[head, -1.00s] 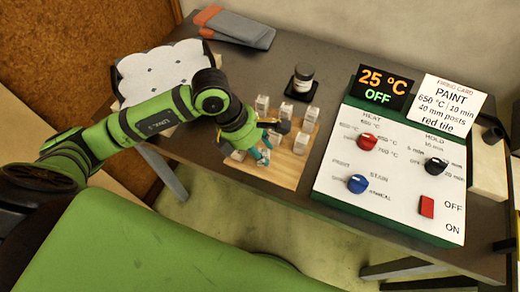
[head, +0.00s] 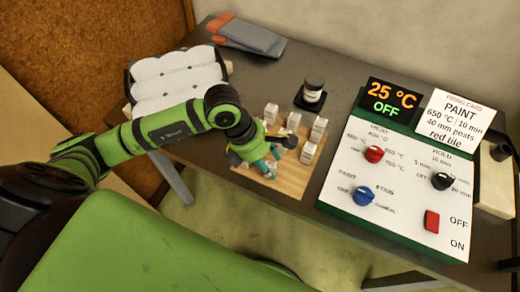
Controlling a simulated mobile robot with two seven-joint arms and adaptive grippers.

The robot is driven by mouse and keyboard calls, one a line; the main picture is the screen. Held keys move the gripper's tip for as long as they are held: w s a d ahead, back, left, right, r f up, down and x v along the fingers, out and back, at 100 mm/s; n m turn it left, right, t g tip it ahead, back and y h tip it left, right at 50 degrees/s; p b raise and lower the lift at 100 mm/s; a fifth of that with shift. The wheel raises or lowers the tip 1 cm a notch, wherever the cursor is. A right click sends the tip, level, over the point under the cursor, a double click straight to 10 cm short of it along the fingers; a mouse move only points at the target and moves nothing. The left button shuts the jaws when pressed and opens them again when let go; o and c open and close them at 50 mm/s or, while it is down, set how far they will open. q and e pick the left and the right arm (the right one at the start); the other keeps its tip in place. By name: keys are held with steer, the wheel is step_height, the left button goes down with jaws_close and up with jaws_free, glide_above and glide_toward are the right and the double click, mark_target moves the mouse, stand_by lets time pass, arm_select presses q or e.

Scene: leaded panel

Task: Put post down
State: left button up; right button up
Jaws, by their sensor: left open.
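Several small pale posts stand upright on a wooden board (head: 292,184) in the middle of the table. Clear ones are at the back left (head: 271,113), back middle (head: 293,121), back right (head: 319,128) and right side (head: 308,152). My left gripper (head: 267,168) is open, pointing down low over the front left of the board. Its teal fingers are close to the board. My gripper and arm partly hide the posts there, so I cannot tell whether a post stands between the fingers. My right gripper is not in view.
A control panel (head: 395,185) with knobs and a red switch stands right of the board. Its display (head: 389,103) reads 25 °C, OFF. A firing card (head: 452,118) is beside it. A dark jar (head: 312,94) stands behind the board. A white cushioned tray (head: 177,82) is at left.

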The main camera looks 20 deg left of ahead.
arm_select(q)
steer(key=b+v, duration=0.3)
steer(key=v, duration=0.8)
steer(key=shift+r, duration=0.4)
steer(key=shift+a, duration=0.15)
